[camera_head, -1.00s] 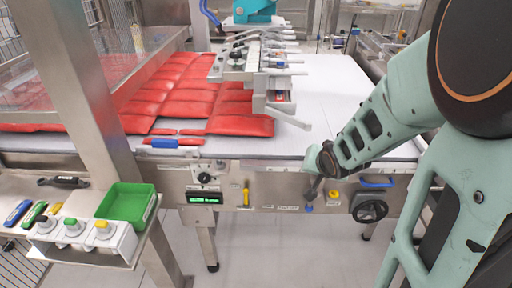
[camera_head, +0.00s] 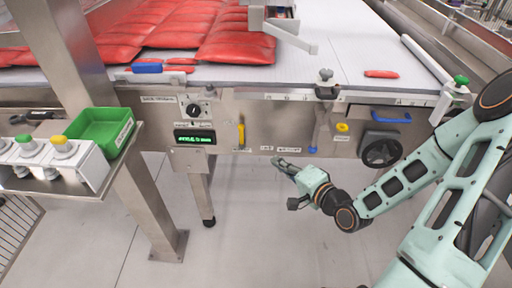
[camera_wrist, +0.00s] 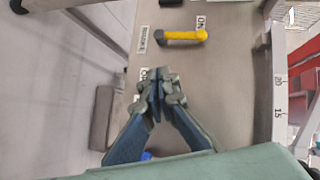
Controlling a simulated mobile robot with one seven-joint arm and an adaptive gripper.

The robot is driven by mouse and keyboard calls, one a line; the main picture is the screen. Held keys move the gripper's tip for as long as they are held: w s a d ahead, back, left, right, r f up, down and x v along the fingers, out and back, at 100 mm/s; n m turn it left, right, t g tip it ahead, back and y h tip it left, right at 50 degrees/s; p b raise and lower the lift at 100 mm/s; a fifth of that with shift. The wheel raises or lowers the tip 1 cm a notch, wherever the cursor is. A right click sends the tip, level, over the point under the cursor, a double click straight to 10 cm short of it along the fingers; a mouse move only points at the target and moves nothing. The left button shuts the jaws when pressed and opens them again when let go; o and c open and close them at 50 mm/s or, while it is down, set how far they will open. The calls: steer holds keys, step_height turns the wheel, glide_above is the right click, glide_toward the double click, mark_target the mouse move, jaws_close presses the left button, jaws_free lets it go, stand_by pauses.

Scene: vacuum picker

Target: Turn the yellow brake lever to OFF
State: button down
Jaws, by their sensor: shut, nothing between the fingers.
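The yellow brake lever (camera_head: 241,135) stands roughly upright on the front panel, right of the green display. In the wrist view, the lever (camera_wrist: 184,36) has a yellow handle and a dark end. An ON label (camera_wrist: 201,22) sits beside its yellow end. Another label (camera_wrist: 144,73) is partly hidden by my fingers and cannot be read fully. My gripper (camera_head: 277,161) is below and right of the lever, apart from it. In the wrist view, my gripper (camera_wrist: 160,82) has its fingertips together, empty, short of the lever.
Right of the lever on the panel are a blue knob (camera_head: 312,149), a yellow button (camera_head: 342,127) and a black handwheel (camera_head: 380,149). A green bin (camera_head: 103,130) and a steel post (camera_head: 128,170) stand left. The floor below the panel is open.

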mark_target(242, 135)
steer(key=r+m+t+b, duration=0.1)
steer(key=m+t+b, duration=0.1)
steer(key=m+t, duration=0.1)
steer(key=shift+d+r+y, duration=0.35)
steer(key=shift+y, duration=0.05)
steer(key=shift+s+a+b+x, duration=0.25)
steer(key=shift+a+b+x, duration=0.2)
steer(key=shift+x, duration=1.7)
steer(key=shift+s+a+b+x, duration=0.25)
steer(key=shift+a+b+x, duration=0.2)
steer(key=shift+x, duration=1.65)
steer(key=shift+s+a+b+x, duration=0.3)
steer(key=shift+b+x, duration=0.25)
steer(key=shift+x, duration=1.6)
steer(key=shift+w+a+r, duration=0.1)
steer(key=shift+r, duration=0.05)
